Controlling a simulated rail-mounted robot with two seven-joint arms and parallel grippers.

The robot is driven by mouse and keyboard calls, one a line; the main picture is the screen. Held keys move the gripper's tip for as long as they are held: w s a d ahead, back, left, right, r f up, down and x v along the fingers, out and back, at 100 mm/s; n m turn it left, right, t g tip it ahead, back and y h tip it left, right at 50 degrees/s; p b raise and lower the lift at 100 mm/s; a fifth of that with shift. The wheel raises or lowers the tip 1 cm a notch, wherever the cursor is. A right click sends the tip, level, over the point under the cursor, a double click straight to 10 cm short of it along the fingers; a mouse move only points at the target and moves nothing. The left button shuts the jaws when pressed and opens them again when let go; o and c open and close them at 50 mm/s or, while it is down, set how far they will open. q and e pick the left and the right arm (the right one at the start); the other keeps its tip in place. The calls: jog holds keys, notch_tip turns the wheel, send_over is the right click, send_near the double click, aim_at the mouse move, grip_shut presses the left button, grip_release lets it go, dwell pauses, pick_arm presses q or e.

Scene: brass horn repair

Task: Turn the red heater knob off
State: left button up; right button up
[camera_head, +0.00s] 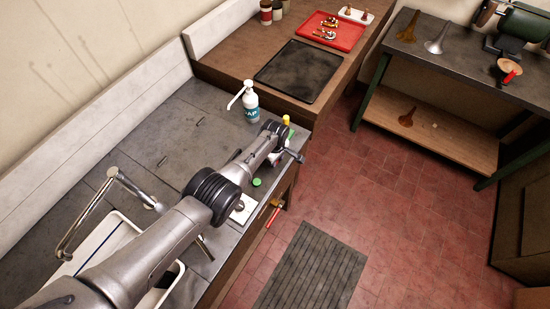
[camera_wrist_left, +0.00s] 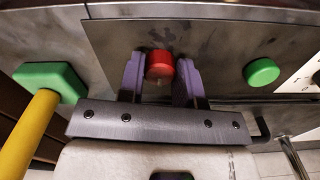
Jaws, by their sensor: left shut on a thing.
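The red heater knob (camera_wrist_left: 160,66) shows in the left wrist view on a dark, worn metal panel (camera_wrist_left: 220,35). My left gripper (camera_wrist_left: 162,72) has its two purple fingers on either side of the knob and is shut on it. In the head view my left arm reaches in from the lower left across the counter, with its gripper (camera_head: 293,154) at the counter's front edge. The red knob is hidden there. My right gripper is not in view.
A green knob (camera_wrist_left: 262,71) sits right of the red one. A yellow-handled tool with a green block (camera_wrist_left: 48,80) is close on the left. A soap pump bottle (camera_head: 250,104) stands behind my arm. The red tile floor (camera_head: 390,215) is largely open.

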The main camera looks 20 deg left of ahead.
pick_arm(q)
jog(key=o, duration=0.9)
jog(key=shift+r, duration=0.15)
jog(key=shift+r+p, duration=0.3)
jog(key=shift+p, duration=0.1)
notch_tip(320, 180, up, 6)
jog(key=p, duration=0.4)
jog(key=shift+r+p, duration=0.85)
jog(key=shift+r, duration=2.65)
